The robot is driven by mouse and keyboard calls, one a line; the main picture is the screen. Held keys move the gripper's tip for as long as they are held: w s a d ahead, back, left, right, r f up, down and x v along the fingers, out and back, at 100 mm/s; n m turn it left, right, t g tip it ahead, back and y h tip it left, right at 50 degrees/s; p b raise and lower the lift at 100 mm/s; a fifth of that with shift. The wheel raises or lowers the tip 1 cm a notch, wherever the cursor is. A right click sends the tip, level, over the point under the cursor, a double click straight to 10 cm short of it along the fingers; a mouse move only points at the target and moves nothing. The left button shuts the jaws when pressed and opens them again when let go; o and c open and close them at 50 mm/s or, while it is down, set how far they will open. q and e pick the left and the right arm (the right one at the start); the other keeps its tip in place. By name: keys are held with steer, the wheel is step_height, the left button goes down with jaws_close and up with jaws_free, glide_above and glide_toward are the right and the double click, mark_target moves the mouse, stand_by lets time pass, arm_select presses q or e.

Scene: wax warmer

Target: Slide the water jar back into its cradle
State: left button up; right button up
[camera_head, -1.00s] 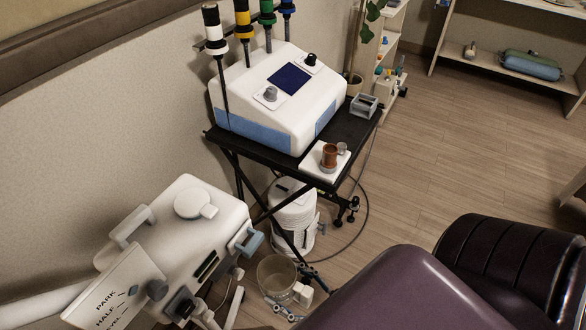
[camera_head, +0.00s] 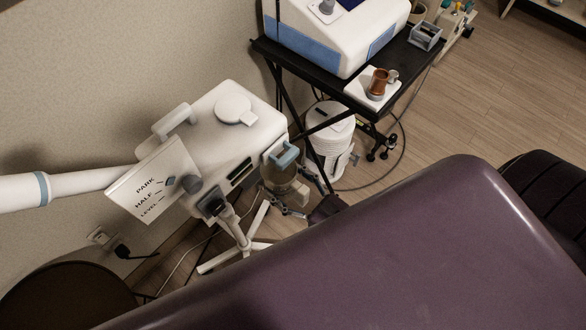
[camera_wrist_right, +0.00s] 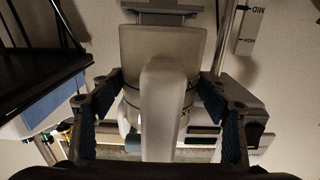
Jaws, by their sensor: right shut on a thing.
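The water jar (camera_head: 279,173) is a clear vessel with a pale handle, close against the right end of the white steamer body (camera_head: 215,125), just below its blue-grey latch (camera_head: 283,156). My right gripper (camera_head: 299,192) is shut on the jar's handle. In the right wrist view the pale handle (camera_wrist_right: 165,110) stands between the two fingers, with the translucent jar wall (camera_wrist_right: 160,48) beyond it. The cradle itself cannot be made out; the jar and steamer body hide it. Whether the jar touches its seat cannot be told. My left gripper is out of view.
A black trolley (camera_head: 345,92) stands behind to the right, bearing a white machine and a brown cup (camera_head: 377,84). A white canister (camera_head: 330,135) stands below it. The purple padded couch (camera_head: 400,250) fills the front. Steamer legs (camera_head: 245,235) and cables lie below.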

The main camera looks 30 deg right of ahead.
steer(key=shift+f+b+x, duration=0.2)
steer(key=shift+b+x, duration=1.5)
steer(key=shift+x, duration=5.25)
steer(key=shift+s+f, duration=0.1)
steer(key=shift+f, duration=0.25)
steer(key=shift+f+b, duration=0.5)
steer(key=shift+b, duration=0.1)
steer(key=o, duration=2.2)
steer(key=shift+s, duration=0.1)
